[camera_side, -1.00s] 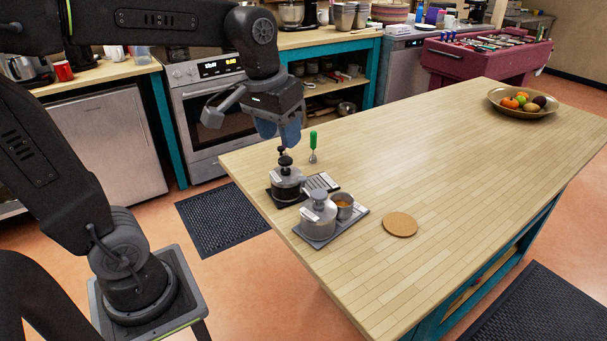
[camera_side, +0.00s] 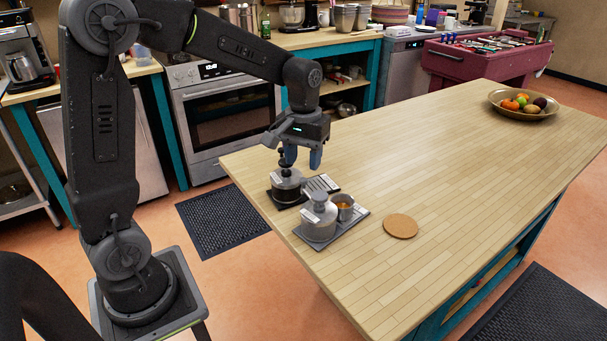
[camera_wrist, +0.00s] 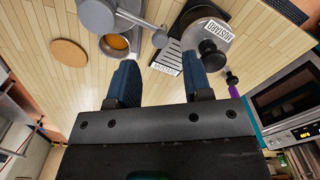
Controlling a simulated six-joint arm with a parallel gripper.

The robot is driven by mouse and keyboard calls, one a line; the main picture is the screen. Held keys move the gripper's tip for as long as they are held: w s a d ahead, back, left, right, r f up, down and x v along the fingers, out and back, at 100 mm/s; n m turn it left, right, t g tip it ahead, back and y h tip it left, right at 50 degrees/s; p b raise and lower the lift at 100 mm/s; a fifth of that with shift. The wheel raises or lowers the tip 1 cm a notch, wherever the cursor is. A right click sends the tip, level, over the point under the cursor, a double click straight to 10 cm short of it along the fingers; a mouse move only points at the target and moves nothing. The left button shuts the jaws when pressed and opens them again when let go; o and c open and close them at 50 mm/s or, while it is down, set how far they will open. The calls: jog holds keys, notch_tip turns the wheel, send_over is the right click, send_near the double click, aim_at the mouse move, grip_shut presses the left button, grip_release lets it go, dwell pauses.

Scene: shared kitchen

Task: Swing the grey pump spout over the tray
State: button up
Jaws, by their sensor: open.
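A grey pump-like device (camera_side: 318,220) with a round grey top stands on a grey base near the island's front edge. In the wrist view its body (camera_wrist: 96,14) is at the upper left, and a thin grey arm with a round end (camera_wrist: 159,38) reaches from it. A slatted tray (camera_side: 322,183) lies beside it; it also shows in the wrist view (camera_wrist: 184,58). My gripper (camera_side: 302,158) is open and empty above the tray, apart from the devices. Its blue fingers (camera_wrist: 162,78) point down toward the tray side, with the grey arm's round end beyond and between them.
A metal pot with black knobs (camera_side: 286,187) stands left of the tray on a dark base. A cup of orange-brown contents (camera_side: 344,207) sits right of the grey device. A cork mat (camera_side: 400,225) lies further right. A fruit bowl (camera_side: 523,105) is far off. Mid-island is clear.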

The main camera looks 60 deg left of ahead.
aim_at(304, 179)
jog(key=shift+f, duration=2.3)
grip_shut()
